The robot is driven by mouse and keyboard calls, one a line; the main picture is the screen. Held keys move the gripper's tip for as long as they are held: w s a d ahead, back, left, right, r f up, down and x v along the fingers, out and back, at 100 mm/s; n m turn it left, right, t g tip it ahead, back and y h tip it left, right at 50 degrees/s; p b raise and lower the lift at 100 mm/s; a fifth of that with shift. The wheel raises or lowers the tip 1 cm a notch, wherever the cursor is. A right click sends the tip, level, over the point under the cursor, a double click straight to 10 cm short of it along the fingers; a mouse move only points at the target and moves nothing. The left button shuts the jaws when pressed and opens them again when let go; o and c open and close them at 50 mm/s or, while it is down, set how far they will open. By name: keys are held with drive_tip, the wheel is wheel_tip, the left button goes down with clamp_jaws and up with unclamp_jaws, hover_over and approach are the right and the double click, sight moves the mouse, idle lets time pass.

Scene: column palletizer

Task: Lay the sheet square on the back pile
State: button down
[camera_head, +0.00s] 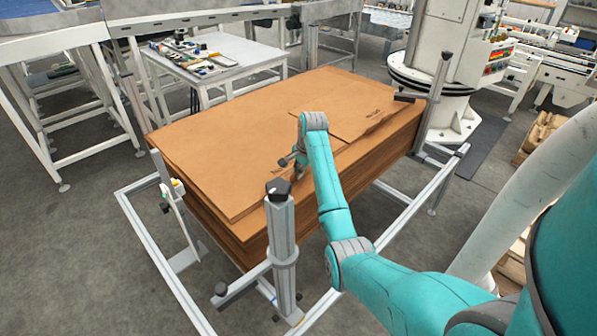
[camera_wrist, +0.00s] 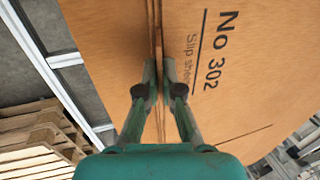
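A broad pile of brown sheets (camera_head: 220,135) lies in a metal frame. A printed slip sheet (camera_head: 330,113) lies on top at its right, skewed to the pile, with its near edge uneven. In the wrist view the printed sheet (camera_wrist: 240,80) reads "No 302 Slip sheet". My gripper (camera_head: 298,168) is at the near long edge of the top layer. In the wrist view my gripper (camera_wrist: 159,70) has its fingers close together, with a thin brown sheet edge between them. The fingers hide part of that edge. I cannot clearly tell two separate piles apart.
Grey posts stand at the pile's corners, one close to my arm at the front (camera_head: 282,245) and one at the right (camera_head: 437,95). A low rail (camera_head: 160,250) runs around the pile. A worktable (camera_head: 215,65) stands behind. Wooden pallets (camera_wrist: 35,140) show at the wrist view's left.

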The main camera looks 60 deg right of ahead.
drive_tip(key=c, duration=1.2)
unclamp_jaws()
drive_tip(key=shift+c, duration=0.2)
drive_tip(key=v, duration=0.7)
drive_tip(key=shift+r, duration=0.25)
drive_tip(key=shift+s, duration=0.15)
